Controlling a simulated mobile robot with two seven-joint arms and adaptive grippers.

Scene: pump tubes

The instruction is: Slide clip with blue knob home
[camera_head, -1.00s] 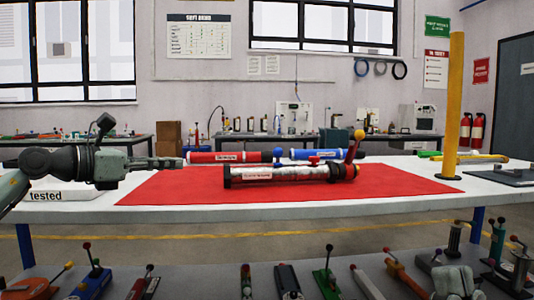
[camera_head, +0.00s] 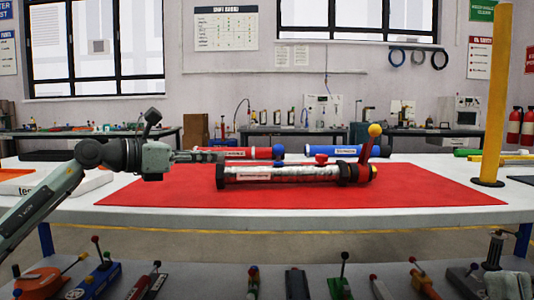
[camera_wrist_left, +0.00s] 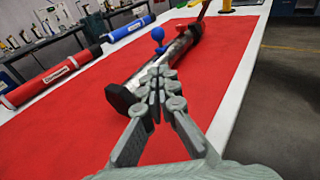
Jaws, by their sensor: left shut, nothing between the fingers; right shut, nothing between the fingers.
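The clear tube (camera_head: 285,173) lies on the red mat (camera_head: 430,190), with a black cap at its left end and a red right end. A blue knob (camera_head: 278,152) shows just above the tube in the head view; in the left wrist view the blue knob (camera_wrist_left: 158,34) stands at the tube's upper side.
A red tube (camera_head: 242,153) and a blue tube (camera_head: 335,151) lie behind. A red knob (camera_head: 321,158) and a yellow-balled lever (camera_head: 374,131) rise from the clear tube. A yellow post (camera_head: 493,95) stands at right. The mat's front is clear.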

